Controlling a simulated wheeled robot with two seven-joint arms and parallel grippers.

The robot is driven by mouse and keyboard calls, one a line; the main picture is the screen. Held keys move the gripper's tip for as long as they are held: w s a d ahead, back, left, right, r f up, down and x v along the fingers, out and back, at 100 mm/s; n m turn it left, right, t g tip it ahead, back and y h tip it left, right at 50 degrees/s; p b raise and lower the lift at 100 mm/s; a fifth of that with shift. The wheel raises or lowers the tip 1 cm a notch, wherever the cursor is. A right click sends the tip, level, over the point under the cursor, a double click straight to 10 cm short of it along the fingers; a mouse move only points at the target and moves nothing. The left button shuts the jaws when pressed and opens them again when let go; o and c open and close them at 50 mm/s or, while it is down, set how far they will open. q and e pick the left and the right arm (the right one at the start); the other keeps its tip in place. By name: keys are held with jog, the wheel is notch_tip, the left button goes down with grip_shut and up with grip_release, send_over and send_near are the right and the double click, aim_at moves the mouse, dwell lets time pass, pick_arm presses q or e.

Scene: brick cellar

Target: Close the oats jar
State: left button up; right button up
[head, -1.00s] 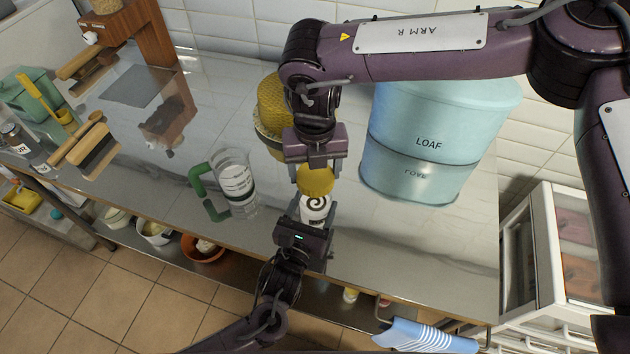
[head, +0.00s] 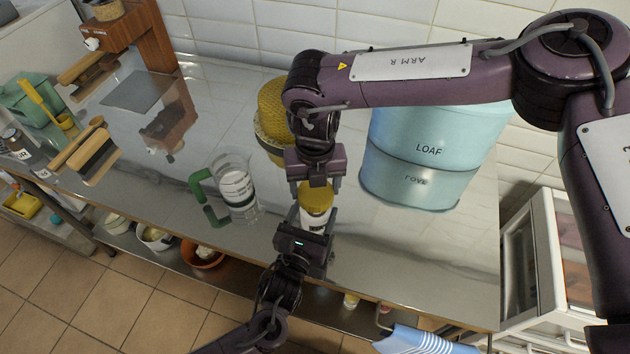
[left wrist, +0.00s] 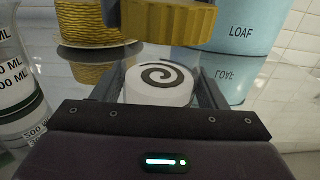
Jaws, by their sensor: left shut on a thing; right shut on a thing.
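The oats jar (head: 312,222) is small and white, with a dark spiral mark. It stands near the counter's front edge, and the left wrist view shows it (left wrist: 150,92) between my left fingers. My left gripper (head: 308,232) is shut on it from the front. My right gripper (head: 317,184) points down, shut on the ridged yellow lid (head: 315,201). The lid is over the jar and hides its upper part in the head view.
A glass measuring jug (head: 238,192) with a green handle stands left of the jar. A yellow woven-looking container (head: 272,105) is behind it, partly hidden by my right arm. A large blue LOAF bin (head: 425,165) stands to the right. The counter's front right (head: 420,255) is clear.

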jog(key=shift+f, duration=0.25)
jog(key=shift+f, duration=0.5)
dwell(0.4)
